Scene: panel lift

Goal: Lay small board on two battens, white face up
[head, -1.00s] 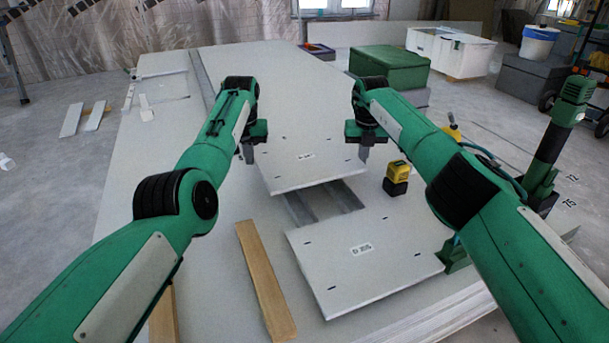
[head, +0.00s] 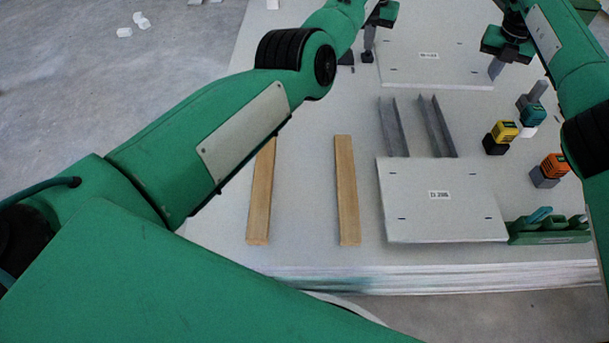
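Two wooden battens, a left one (head: 261,195) and a right one (head: 346,190), lie roughly parallel with bare panel between them. A pale board with a label (head: 440,215) lies flat to their right, its light face up. A second pale board (head: 430,72) is farther back, also light face up. My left gripper (head: 368,52) points down at that far board's left edge, my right gripper (head: 497,66) at its right edge. Only part of each gripper's fingers shows, so I cannot tell whether they grip the board or whether it is raised.
Two metal channels (head: 393,127) (head: 437,127) lie between the boards. A yellow tool (head: 503,132), a teal one (head: 534,115) and an orange one (head: 553,166) stand to the right. A green rack (head: 549,232) is at the near right corner of the panel stack (head: 430,278).

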